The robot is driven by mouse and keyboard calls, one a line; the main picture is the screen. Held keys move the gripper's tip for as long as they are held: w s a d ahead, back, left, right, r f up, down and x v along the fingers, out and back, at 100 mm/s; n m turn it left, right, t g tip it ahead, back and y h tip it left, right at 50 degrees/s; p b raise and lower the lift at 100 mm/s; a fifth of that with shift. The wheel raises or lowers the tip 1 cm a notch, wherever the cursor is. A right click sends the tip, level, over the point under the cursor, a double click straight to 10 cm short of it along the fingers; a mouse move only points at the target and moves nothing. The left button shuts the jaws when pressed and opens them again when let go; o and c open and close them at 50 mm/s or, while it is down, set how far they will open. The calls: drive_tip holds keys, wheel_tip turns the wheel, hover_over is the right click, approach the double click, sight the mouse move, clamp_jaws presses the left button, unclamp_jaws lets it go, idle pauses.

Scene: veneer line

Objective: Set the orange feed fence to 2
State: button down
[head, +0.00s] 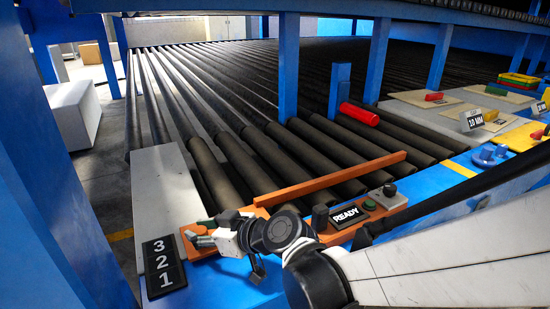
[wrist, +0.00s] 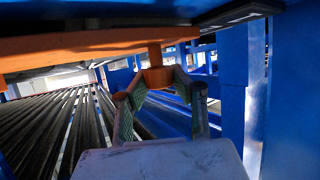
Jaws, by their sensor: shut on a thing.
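The orange feed fence (head: 330,180) is a long bar across the front ends of the rollers, with an orange base piece at its left. A black scale plate (head: 163,265) marked 3, 2, 1 from top to bottom lies left of that base. The base's left end is beside the upper part of the plate, nearest the 3; the exact setting is unclear. My gripper (head: 205,237) is at the base's left end. In the wrist view, my gripper (wrist: 155,88) has its green-padded fingers shut around an orange knob (wrist: 154,76) hanging below an orange bar (wrist: 90,46).
A READY display (head: 347,215) and a dark knob (head: 389,190) stand right of my wrist. Dark rollers (head: 220,95) fill the back. A red cylinder (head: 360,114) lies on them near a blue post (head: 339,90). A grey panel (head: 162,190) lies behind the scale plate.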

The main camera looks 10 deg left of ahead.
drive_tip(key=shift+w+a, duration=0.15)
drive_tip(key=shift+w, duration=0.15)
drive_tip(key=shift+s, duration=0.1)
drive_tip(key=c, duration=1.4)
unclamp_jaws()
drive_tip(key=v, duration=1.2)
